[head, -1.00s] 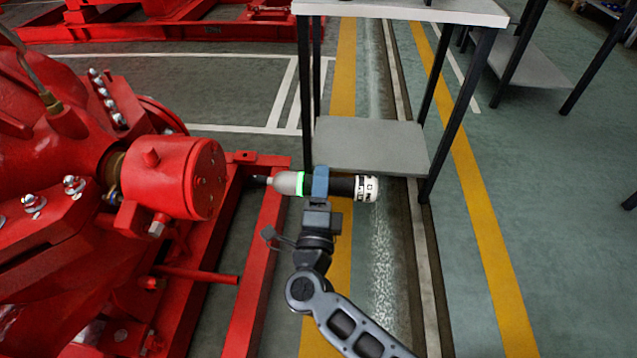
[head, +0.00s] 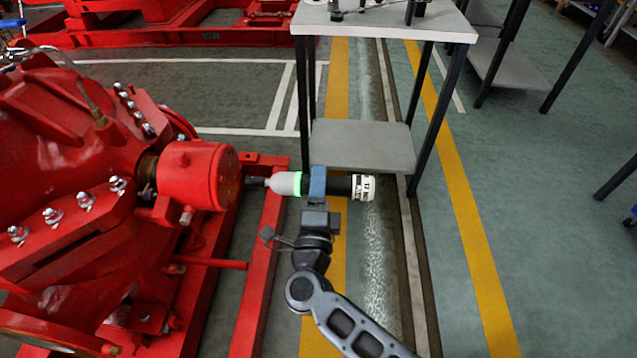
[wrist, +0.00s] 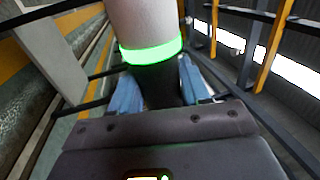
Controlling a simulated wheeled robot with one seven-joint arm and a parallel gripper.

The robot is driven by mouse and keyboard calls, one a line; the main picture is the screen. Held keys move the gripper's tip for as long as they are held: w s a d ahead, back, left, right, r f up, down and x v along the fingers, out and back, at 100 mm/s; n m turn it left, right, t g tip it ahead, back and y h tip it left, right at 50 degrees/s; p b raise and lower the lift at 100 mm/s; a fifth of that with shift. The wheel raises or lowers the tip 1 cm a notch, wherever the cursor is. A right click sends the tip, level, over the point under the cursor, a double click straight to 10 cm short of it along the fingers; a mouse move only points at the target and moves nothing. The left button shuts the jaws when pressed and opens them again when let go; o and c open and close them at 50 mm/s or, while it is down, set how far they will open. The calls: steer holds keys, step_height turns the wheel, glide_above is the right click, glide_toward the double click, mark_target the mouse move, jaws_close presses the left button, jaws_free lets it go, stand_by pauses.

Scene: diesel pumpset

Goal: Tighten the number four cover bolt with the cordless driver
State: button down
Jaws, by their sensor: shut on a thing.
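The cordless driver (head: 287,184) is a slim tool with a grey nose, a glowing green ring, a black grip and a white end cap. My gripper (head: 318,183) is shut on its black grip with blue fingers. The driver lies level, its tip pointing left at the red cylindrical cover (head: 200,176) of the pump. In the head view the tip appears close to the cover's round end; I cannot tell if they touch. Several cover bolts show on the red casing; I cannot tell which is number four.
A grey two-shelf table (head: 365,146) stands behind the driver, with small items on top. The red base frame (head: 262,265) runs below and left of my gripper.

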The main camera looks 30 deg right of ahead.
mark_target(289, 194)
stand_by(0.3)
steer(key=shift+w+a+b, duration=0.2)
steer(key=shift+w+a, duration=0.5)
steer(key=shift+a, duration=0.25)
steer(key=shift+w+a+b, duration=0.15)
steer(key=shift+w+a, duration=0.55)
steer(key=shift+a, duration=0.2)
steer(key=shift+w+a, duration=0.3)
steer(key=shift+a, duration=0.3)
stand_by(2.3)
steer(key=shift+d, duration=0.1)
steer(key=shift+s+d+p, duration=0.35)
steer(key=shift+s+d, duration=0.4)
steer(key=shift+d, duration=0.3)
steer(key=shift+s+d+p, duration=0.35)
steer(key=shift+s+d, duration=0.4)
steer(key=shift+d, duration=0.3)
